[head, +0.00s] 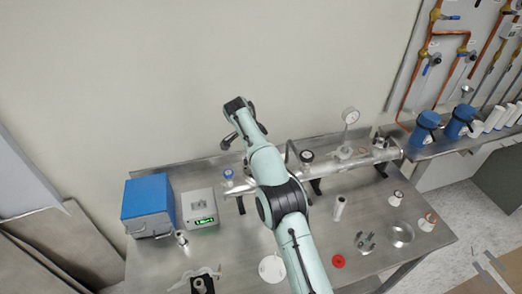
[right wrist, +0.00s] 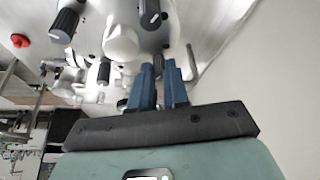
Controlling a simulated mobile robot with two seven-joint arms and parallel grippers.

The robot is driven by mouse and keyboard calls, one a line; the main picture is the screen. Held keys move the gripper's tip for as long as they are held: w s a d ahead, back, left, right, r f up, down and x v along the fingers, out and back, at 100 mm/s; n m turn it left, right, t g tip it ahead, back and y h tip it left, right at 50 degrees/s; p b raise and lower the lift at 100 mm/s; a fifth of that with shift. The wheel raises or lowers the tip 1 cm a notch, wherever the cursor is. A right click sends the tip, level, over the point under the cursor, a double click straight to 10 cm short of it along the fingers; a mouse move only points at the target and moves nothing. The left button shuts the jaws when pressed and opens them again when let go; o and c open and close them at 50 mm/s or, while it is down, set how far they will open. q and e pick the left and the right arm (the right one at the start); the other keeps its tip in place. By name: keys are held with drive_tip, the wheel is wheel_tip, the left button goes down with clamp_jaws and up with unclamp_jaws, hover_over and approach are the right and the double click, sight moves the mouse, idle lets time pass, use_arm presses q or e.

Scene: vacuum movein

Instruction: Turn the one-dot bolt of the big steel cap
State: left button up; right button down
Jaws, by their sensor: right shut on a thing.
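A long steel vessel (head: 345,161) lies across the back of the bench in the head view, its left part covered by my right arm. In the right wrist view, steel bodies (right wrist: 121,42) with dark knobs marked in white stand close in front of my right gripper (right wrist: 159,68). Its two blue fingers are shut on a small dark bolt-like part, mostly hidden between the fingertips. I cannot make out any dots on it, nor the outline of the big steel cap. In the head view the fingertips cannot be made out. My left gripper is not in view.
A blue box (head: 148,203) and a grey box with a green display (head: 199,207) stand at the left of the bench. A gauge (head: 350,116) rises behind the vessel. A red disc (head: 338,261) and a white disc (head: 271,268) lie near the front.

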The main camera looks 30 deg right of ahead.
drive_tip(key=shift+m, duration=0.3)
drive_tip(key=c, duration=1.1)
unclamp_jaws()
drive_tip(key=shift+r, duration=0.15)
